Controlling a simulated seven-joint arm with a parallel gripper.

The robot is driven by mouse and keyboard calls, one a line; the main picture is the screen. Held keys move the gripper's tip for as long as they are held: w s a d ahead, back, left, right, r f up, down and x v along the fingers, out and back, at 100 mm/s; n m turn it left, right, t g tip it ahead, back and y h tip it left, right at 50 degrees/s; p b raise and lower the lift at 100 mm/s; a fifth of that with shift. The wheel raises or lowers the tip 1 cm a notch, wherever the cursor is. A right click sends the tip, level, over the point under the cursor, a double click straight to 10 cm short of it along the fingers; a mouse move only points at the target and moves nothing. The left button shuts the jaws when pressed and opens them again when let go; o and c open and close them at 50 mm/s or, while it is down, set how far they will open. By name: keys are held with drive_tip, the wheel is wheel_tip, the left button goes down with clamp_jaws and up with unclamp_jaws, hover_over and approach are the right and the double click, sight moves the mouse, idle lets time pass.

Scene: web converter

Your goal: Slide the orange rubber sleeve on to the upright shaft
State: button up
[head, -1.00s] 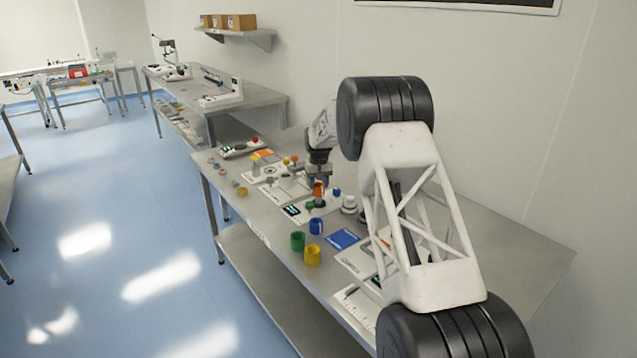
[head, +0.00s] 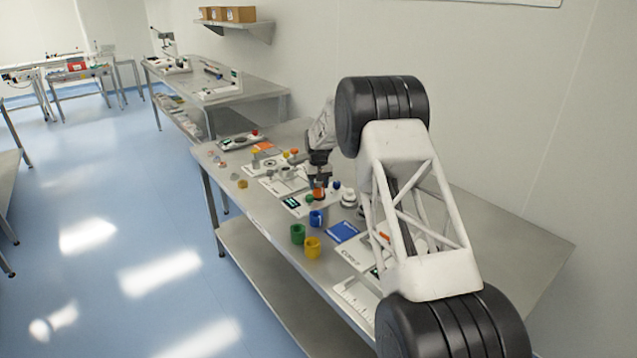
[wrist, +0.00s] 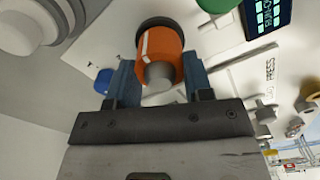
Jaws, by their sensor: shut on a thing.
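The orange rubber sleeve (wrist: 163,47), with a white stripe on its side, sits between the two fingers of my gripper (wrist: 160,70) in the wrist view. My gripper is shut on it. The grey rounded end of the upright shaft (wrist: 160,74) shows out of the near end of the sleeve, so the sleeve appears to be around the shaft. A dark round base (wrist: 155,22) lies at the sleeve's far end; I cannot tell whether they touch. In the head view the sleeve (head: 319,193) is small below my gripper (head: 319,182).
A green part (wrist: 217,4) and a dark display (wrist: 268,18) are close by. A blue part (wrist: 103,81) and white round parts (wrist: 35,25) lie to the left. Green (head: 297,234), blue (head: 316,218) and yellow (head: 312,247) cups stand nearer on the bench.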

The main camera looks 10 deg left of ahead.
drive_tip(key=o, duration=0.9)
drive_tip(key=shift+o, duration=0.2)
drive_tip(key=shift+r, duration=0.15)
drive_tip(key=shift+r, duration=3.7)
